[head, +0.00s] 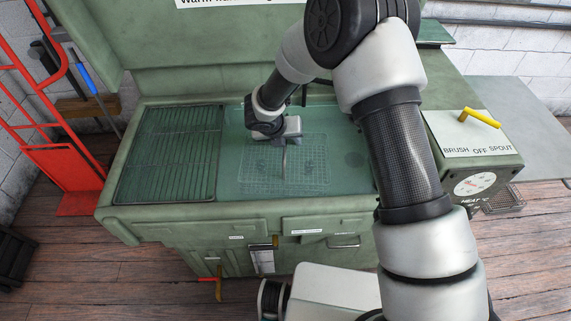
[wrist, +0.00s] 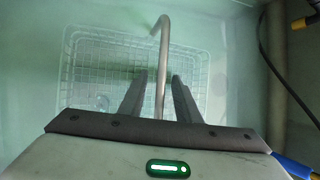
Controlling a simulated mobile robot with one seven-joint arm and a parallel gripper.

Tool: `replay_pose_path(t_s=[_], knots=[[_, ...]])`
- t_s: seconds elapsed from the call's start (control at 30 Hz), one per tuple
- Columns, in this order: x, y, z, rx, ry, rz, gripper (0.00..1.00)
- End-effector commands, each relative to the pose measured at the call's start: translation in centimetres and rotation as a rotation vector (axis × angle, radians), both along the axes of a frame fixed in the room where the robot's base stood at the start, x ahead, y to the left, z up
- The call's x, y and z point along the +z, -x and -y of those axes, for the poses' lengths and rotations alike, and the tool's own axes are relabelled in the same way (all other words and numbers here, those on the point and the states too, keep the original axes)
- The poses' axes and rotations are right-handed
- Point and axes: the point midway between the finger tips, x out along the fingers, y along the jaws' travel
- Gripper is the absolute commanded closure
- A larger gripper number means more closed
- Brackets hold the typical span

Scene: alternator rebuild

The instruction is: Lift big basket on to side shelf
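The big wire-mesh basket (head: 308,176) sits under the liquid in the green wash tank. Its mesh also shows in the wrist view (wrist: 88,62), with small blurred parts in it. A curved metal rod handle (wrist: 164,42) rises from the basket. My gripper (head: 285,146) is above the basket, pointing down. In the wrist view its two fingers (wrist: 159,78) are apart, one on each side of the handle, with gaps showing. A slatted side shelf (head: 168,155) adjoins the tank on the left and is empty.
A grey side table (head: 525,105) stands at the right, behind a control box with a yellow lever (head: 482,118). The raised green lid (head: 190,50) stands behind the tank. A red hand truck (head: 75,175) is at the left. A hose (wrist: 272,70) runs along the tank's right side.

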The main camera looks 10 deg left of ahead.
Motion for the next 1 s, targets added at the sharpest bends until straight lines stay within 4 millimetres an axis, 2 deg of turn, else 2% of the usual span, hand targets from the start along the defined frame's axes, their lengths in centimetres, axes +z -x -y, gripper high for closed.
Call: replay_pose_path(t_s=[0.97, 1.0], knots=[[-0.52, -0.01, -0.04, 0.000, -0.001, 0.000, 0.70], [-0.51, -0.02, -0.04, 0.000, -0.001, 0.000, 0.73]])
